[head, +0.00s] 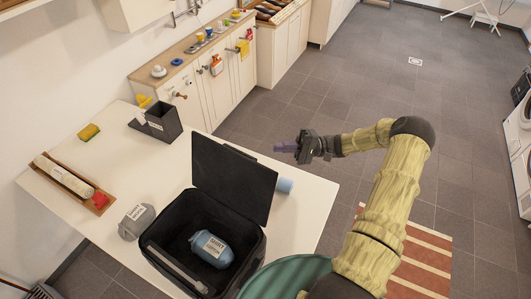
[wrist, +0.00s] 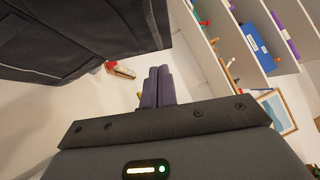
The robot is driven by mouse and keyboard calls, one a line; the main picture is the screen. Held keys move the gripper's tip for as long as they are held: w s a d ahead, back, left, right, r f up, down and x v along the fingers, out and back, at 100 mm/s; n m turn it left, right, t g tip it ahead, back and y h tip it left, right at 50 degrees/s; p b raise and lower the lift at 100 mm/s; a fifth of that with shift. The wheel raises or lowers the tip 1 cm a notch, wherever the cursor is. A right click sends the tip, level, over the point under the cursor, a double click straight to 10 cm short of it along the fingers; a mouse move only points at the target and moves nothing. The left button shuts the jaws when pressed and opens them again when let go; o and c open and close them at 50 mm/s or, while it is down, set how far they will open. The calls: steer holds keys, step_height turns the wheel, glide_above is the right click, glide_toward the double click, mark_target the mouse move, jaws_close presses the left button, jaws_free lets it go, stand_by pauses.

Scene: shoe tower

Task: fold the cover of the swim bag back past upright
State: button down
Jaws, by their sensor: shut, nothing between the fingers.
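The swim bag (head: 172,279) is a black open box-shaped bag on the white table in the head view. Its black cover (head: 232,172) stands raised at the bag's far side, roughly upright; I cannot tell its exact tilt. A grey-blue labelled bundle (head: 211,248) and a grey strip lie inside. My gripper (head: 278,147) is right of the cover, beyond the table edge and apart from it. In the wrist view its purple fingers (wrist: 157,87) are together and empty. A dark panel, likely the cover (wrist: 85,38), fills the upper left there.
A grey labelled bundle (head: 137,221) sits left of the bag. A blue cylinder (head: 285,185) lies behind the cover. A black holder (head: 162,122), a yellow sponge (head: 89,132) and a wooden tray (head: 34,174) are farther off. A teal round thing (head: 290,277) is near my arm.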

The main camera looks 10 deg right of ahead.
steer(key=d+f+b, duration=0.1)
steer(key=d+b, duration=0.1)
steer(key=d, duration=0.4)
steer(key=shift+d+f, duration=0.15)
steer(key=shift+d, duration=0.25)
steer(key=shift+s, duration=0.1)
